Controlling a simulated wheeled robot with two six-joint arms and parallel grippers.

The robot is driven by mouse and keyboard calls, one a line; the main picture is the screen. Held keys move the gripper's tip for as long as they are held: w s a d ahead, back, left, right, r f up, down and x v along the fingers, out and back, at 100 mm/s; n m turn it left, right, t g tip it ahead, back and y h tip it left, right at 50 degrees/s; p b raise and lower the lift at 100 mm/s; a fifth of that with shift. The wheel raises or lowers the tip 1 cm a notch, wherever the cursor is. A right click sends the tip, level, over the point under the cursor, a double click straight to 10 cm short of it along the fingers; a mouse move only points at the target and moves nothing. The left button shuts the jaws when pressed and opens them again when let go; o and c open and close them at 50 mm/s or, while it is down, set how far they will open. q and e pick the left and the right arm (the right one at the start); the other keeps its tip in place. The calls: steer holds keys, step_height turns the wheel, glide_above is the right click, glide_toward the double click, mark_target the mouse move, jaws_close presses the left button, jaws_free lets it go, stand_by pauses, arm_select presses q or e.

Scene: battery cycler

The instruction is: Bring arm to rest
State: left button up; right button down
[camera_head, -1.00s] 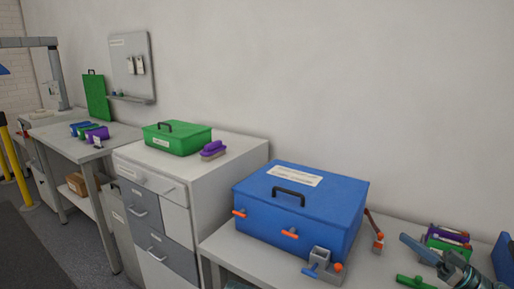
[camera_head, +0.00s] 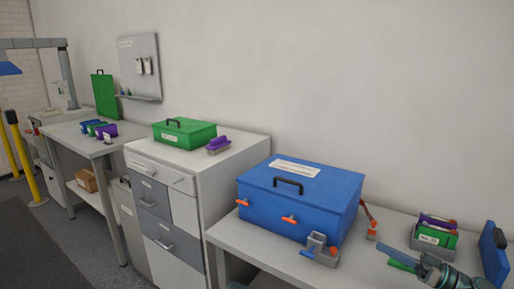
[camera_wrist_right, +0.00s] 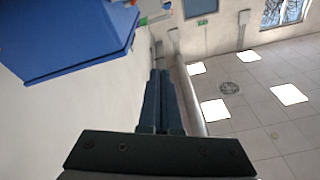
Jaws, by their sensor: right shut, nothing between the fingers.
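My right gripper (camera_head: 384,249) is at the lower right of the head view, over the bench right of the blue box (camera_head: 300,205). Its fingers point left toward the box, with a gap between. In the right wrist view, the fingers (camera_wrist_right: 160,78) are together with nothing between them. The hand hides part of a green item (camera_head: 402,263) on the bench.
A rack with green and purple packs (camera_head: 436,234) and a blue upright part (camera_head: 494,255) stand near my right arm. A grey fixture (camera_head: 318,249) sits before the blue box. A drawer cabinet (camera_head: 190,200) with a green case (camera_head: 184,132) stands left. A large blue surface (camera_wrist_right: 70,40) fills the wrist view's upper left.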

steer(key=a+f+g, duration=0.1)
steer(key=a+f, duration=0.1)
steer(key=a, duration=0.1)
steer(key=w+a+f+g+h, duration=0.1)
steer(key=a+f+g, duration=0.1)
steer(key=a, duration=0.2)
steer(key=a+f+g, duration=0.1)
steer(key=a+f, duration=0.2)
steer(key=shift+w+a+m+h, duration=0.15)
steer(key=shift+a+m+h, duration=0.15)
steer(key=shift+m, duration=0.1)
steer(key=s+a+f+m+g+h, duration=0.1)
steer(key=s+a+f+g+h, duration=0.4)
steer(key=a+f+h, duration=0.4)
steer(key=s+a+f+m+g+h, duration=0.1)
steer(key=s+a+f+g+h, duration=0.1)
steer(key=s+a+f+h, duration=0.7)
step_height(320, 180, up, 17)
steer(key=w+d+y+p, duration=0.1)
steer(key=w+p, duration=0.1)
steer(key=p, duration=1.6)
steer(key=shift+w+d+y, duration=0.2)
steer(key=shift+y, duration=0.1)
